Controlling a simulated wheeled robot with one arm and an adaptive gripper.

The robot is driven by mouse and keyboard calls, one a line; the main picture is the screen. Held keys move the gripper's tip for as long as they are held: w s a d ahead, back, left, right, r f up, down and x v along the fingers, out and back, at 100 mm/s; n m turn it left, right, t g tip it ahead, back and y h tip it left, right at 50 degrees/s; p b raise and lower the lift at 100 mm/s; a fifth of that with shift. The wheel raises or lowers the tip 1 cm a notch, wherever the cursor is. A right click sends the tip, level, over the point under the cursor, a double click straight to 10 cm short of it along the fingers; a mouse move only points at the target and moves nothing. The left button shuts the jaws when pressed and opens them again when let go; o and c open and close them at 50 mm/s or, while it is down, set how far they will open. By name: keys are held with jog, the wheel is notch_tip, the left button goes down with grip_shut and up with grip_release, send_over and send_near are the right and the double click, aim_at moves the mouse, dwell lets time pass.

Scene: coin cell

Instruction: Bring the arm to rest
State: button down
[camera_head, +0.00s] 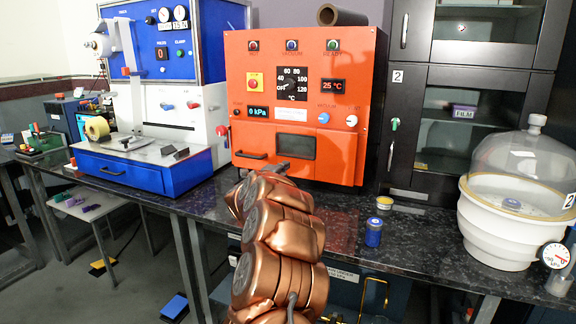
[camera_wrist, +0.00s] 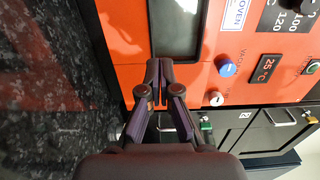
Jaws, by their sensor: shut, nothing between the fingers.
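My arm, copper-coloured, rises from the bottom centre of the head view toward the front of the orange oven (camera_head: 345,150). My gripper (camera_head: 281,168) shows only as a small dark tip in front of the oven's lower part, mostly hidden behind the arm. In the wrist view my gripper (camera_wrist: 159,66) has its dark fingers together at the tips, with nothing between them. Its fingertips overlap the lower edge of the oven's dark window (camera_wrist: 174,28). I cannot tell how far they are from the oven face.
The black speckled bench (camera_head: 300,208) carries a blue machine (camera_head: 150,170) at left. A blue jar (camera_head: 373,232), a yellow-lidded container (camera_head: 384,203) and a white desiccator (camera_head: 490,225) with clear dome stand right of my arm. A dark cabinet (camera_head: 455,135) stands behind. Bench between arm and jar is clear.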

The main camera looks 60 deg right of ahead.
jog(key=shift+v, duration=1.2)
